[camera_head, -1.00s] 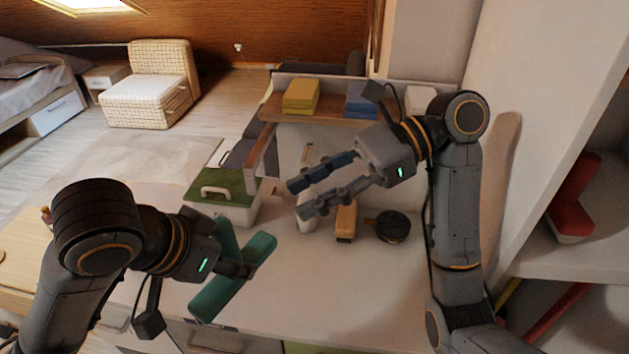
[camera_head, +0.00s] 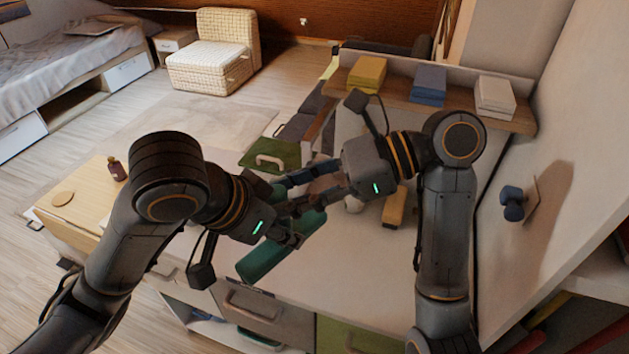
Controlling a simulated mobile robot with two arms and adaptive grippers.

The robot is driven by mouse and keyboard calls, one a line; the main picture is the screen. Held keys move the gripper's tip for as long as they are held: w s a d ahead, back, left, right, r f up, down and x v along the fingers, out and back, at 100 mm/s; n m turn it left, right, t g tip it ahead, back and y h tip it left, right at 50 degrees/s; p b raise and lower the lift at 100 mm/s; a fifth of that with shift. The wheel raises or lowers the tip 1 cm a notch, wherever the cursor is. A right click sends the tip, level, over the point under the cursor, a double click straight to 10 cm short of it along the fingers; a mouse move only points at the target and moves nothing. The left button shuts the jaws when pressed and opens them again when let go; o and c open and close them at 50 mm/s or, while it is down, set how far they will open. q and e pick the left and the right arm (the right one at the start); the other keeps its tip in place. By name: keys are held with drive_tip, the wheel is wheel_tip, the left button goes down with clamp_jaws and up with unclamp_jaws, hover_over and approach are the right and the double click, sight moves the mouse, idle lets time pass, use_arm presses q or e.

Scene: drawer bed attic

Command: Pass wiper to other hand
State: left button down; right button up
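The wiper is a teal tool with a long bar (camera_head: 268,262) in the middle of the view, slanting down to the left above the white counter. My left gripper (camera_head: 293,238) is shut on the wiper; its fingers partly cover it. My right gripper (camera_head: 281,196) reaches in from the right just above and beyond the left one. Its two dark fingers are spread apart, with part of the wiper's handle end hidden around them. I cannot tell whether the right fingers touch the wiper.
An orange-yellow item (camera_head: 395,207) lies on the counter to the right. A shelf (camera_head: 395,94) with yellow, blue and white stacks runs along the back. The counter's front (camera_head: 370,295) is clear.

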drive_tip(key=shift+a, duration=0.15)
drive_tip(key=shift+c, duration=0.2)
clamp_jaws()
use_arm(q)
drive_tip(key=c, duration=0.8)
unclamp_jaws()
drive_tip(key=shift+o, duration=0.2)
